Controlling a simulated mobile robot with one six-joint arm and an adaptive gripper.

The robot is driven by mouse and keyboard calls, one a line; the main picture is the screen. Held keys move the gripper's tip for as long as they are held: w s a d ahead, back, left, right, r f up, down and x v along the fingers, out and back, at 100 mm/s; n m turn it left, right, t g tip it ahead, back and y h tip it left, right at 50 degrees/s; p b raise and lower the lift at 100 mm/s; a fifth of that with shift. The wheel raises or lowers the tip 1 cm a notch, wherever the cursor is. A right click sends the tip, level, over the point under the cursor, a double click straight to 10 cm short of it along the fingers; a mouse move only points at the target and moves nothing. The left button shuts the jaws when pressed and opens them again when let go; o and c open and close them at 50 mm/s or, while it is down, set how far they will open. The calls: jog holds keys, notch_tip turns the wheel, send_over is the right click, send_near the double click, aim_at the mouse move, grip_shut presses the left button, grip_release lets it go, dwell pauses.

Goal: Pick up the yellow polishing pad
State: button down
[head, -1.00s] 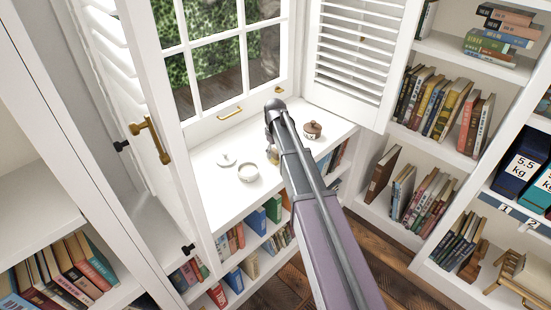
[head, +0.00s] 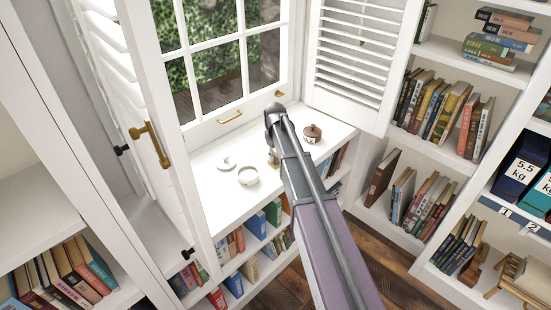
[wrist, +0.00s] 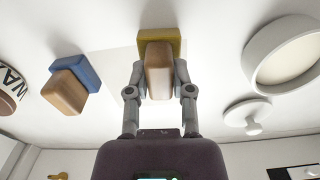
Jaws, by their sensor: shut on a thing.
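The yellow polishing pad (wrist: 174,36) has a wooden block handle (wrist: 158,70) and shows at the top middle of the wrist view. My gripper (wrist: 160,80) is shut on the wooden handle, with one finger on each side. I cannot tell whether the pad touches the white surface. In the head view, a small part of the pad (head: 273,158) shows beside my arm, which hides most of my gripper there.
A similar blue pad (wrist: 84,74) with a wooden handle lies to the left in the wrist view. A white round dish (head: 248,176) and a lid (head: 226,164) stand left on the white sill, and a brown lidded pot (head: 312,133) stands right. Open shutters flank the window.

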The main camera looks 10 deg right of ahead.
aim_at(275, 154)
jog(key=shift+r, duration=0.15)
notch_tip(275, 154, up, 4)
jog(key=p, duration=0.3)
jog(key=shift+f+p, duration=0.25)
jog(key=shift+p, duration=0.15)
jog(key=s+r+p, duration=0.1)
jog(key=s, duration=1.5)
jog(key=shift+d, duration=0.35)
jog(key=c, duration=1.1)
grip_release()
grip_shut()
jog(key=shift+s, duration=0.1)
